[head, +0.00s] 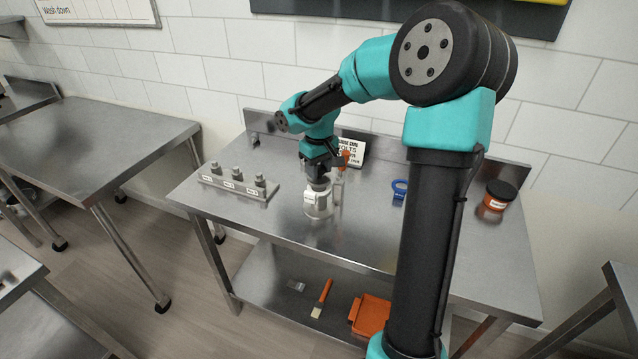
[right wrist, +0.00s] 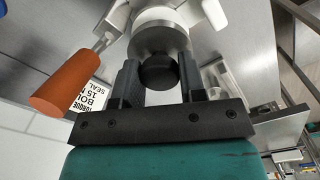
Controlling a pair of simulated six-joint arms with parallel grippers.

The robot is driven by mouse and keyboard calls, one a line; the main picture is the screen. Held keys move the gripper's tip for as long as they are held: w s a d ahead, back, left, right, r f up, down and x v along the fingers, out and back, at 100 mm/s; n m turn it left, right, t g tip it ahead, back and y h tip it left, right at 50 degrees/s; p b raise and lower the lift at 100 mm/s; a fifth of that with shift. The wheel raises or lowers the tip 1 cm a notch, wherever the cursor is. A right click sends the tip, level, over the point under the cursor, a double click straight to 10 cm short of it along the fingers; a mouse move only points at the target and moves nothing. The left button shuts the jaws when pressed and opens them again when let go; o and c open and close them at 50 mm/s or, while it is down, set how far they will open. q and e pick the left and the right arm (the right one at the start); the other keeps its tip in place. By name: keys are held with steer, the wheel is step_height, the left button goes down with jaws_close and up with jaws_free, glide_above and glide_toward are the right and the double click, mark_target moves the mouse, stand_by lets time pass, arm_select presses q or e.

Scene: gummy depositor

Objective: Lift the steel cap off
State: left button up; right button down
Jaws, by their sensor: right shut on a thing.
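The steel cap (right wrist: 160,40) is a round metal disc with a dark knob (right wrist: 158,72) on top. It sits against a white cylindrical body (right wrist: 160,15) in the right wrist view. My right gripper (right wrist: 157,78) has its two dark fingers closed on either side of the knob. In the head view the right gripper (head: 318,181) points down over the white depositor body (head: 314,196) on the steel table (head: 270,222). The cap is small and mostly hidden by the gripper there. My left gripper is not in view.
An orange-handled tool (right wrist: 65,90) is close beside the depositor, with a printed sign (head: 351,149) behind. A rack (head: 238,187) with several bolts stands left. A blue ring (head: 400,188) and black-lidded orange jar (head: 496,196) are right. The table front is clear.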

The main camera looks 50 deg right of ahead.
steer(key=shift+r, duration=2.05)
steer(key=c, duration=1.3)
jaws_free()
jaws_close()
